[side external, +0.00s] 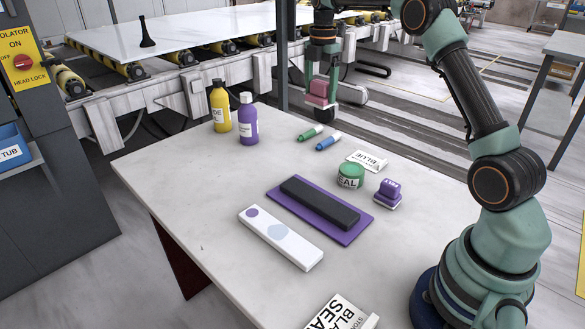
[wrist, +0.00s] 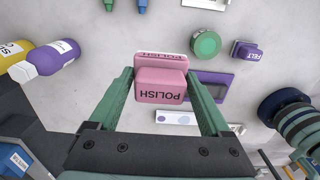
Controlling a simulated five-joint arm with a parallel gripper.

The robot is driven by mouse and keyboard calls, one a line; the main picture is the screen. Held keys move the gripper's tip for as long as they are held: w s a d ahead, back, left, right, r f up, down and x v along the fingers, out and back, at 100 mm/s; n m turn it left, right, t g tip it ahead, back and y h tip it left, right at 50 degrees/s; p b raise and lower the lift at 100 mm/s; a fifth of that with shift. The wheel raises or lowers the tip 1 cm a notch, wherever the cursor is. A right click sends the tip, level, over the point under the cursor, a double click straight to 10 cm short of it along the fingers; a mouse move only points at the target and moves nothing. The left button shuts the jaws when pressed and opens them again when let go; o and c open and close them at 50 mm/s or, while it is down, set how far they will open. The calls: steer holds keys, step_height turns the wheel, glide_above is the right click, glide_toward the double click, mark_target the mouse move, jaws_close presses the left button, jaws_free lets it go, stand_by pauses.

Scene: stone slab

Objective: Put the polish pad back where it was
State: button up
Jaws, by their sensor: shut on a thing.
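The pink polish pad (side external: 321,90) is held up in the air near the far right side of the stone slab (side external: 180,170), clear of its top. My gripper (side external: 322,76) is shut on it. In the wrist view the pad (wrist: 160,84) sits between the two green fingers of my gripper (wrist: 159,76), with the word POLISH facing the camera upside down. A purple felt pad (side external: 389,193) stands on the slab at the right; it also shows in the wrist view (wrist: 246,50).
A yellow bottle (side external: 220,105) and purple bottle (side external: 249,120) stand at the back. Green (side external: 310,132) and blue (side external: 328,141) markers, a green tin (side external: 350,177), a purple mat (side external: 290,207) bearing a dark bar (side external: 320,203), and a white strip (side external: 280,237) lie further forward. The slab's left is clear.

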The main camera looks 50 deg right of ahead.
step_height(320, 180, down, 20)
steer(key=shift+r, duration=0.15)
stand_by(0.4)
steer(key=o, duration=1.4)
